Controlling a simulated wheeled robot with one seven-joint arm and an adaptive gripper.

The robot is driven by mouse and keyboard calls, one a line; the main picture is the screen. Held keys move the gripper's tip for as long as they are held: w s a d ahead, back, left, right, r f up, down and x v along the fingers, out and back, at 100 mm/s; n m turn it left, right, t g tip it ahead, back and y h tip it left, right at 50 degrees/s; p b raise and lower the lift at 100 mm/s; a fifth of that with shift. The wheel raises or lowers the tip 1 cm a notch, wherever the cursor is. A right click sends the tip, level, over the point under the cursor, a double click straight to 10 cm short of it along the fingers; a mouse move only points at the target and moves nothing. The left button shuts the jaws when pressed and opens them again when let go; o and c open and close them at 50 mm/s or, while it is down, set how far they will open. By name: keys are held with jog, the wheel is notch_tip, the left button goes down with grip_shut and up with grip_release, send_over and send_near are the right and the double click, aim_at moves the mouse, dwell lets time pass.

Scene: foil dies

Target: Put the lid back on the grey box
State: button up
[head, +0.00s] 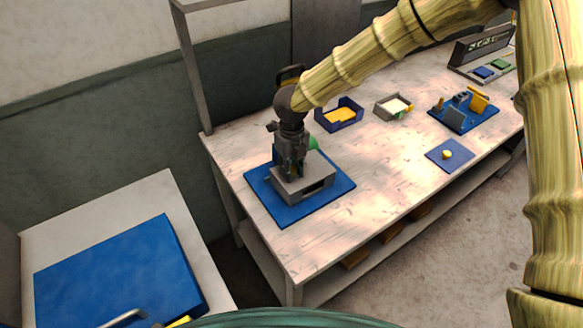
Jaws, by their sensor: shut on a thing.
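The grey box (318,188) sits on a blue mat (285,215) at the near left end of the table. A dark opening shows in its front right side. A flat grey lid (309,178) appears to lie on or just over the box top. I cannot tell whether it is fully seated. My gripper (291,174) points down over the box's left part and is shut on the lid. Its fingers hide the grip point and the back left of the box.
A green object (313,143) is partly hidden behind my gripper. A blue tray (345,124) with yellow contents, a grey tray (380,112), a blue fixture (448,118) and a small blue mat (436,152) stand to the right. The table front between the mats is clear.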

jog(key=o, duration=1.5)
jog(key=shift+r, duration=0.2)
jog(key=shift+r+p, duration=3.05)
jog(key=shift+r, duration=0.3)
grip_shut()
